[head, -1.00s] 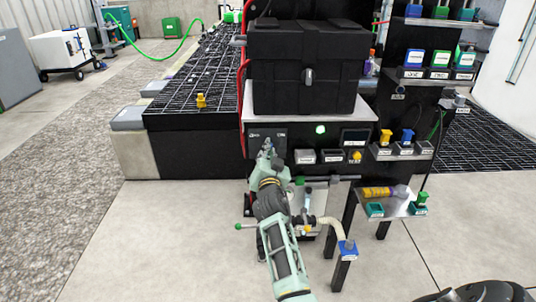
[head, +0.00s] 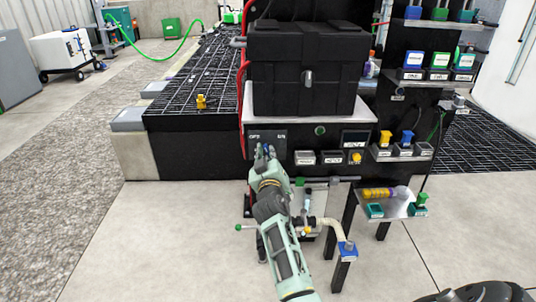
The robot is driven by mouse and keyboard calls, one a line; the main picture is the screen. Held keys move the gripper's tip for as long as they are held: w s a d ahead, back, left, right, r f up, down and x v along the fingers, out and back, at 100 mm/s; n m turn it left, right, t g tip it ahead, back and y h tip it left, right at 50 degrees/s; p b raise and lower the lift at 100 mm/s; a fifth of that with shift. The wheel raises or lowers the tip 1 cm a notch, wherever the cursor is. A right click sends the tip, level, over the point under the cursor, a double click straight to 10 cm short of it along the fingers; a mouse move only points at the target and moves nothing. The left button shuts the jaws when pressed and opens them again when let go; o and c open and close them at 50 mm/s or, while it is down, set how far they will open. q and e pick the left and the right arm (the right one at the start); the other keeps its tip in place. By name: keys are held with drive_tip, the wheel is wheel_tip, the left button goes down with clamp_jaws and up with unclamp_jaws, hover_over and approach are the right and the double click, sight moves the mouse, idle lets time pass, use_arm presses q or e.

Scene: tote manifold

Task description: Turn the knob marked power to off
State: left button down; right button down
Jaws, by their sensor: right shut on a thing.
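The dark control panel (head: 284,136) sits on the front of the stand below the black tote (head: 308,90). The round indicator lamp (head: 320,130) right of the panel is dark green and unlit. My left gripper is not in view.
A small display (head: 355,138) and a yellow knob (head: 355,157) are to the right on the same front. Pipes and a valve (head: 308,228) lie below, close to my right arm. A side shelf (head: 392,208) stands at the right.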

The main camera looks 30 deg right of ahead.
drive_tip(key=shift+n, duration=0.8)
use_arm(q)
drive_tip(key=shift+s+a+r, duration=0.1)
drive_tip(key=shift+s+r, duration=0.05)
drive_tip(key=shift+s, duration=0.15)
use_arm(e)
drive_tip(key=shift+n, duration=0.8)
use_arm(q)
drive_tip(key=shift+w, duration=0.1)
use_arm(e)
drive_tip(key=c, duration=1.8)
unclamp_jaws()
drive_tip(key=v, duration=1.2)
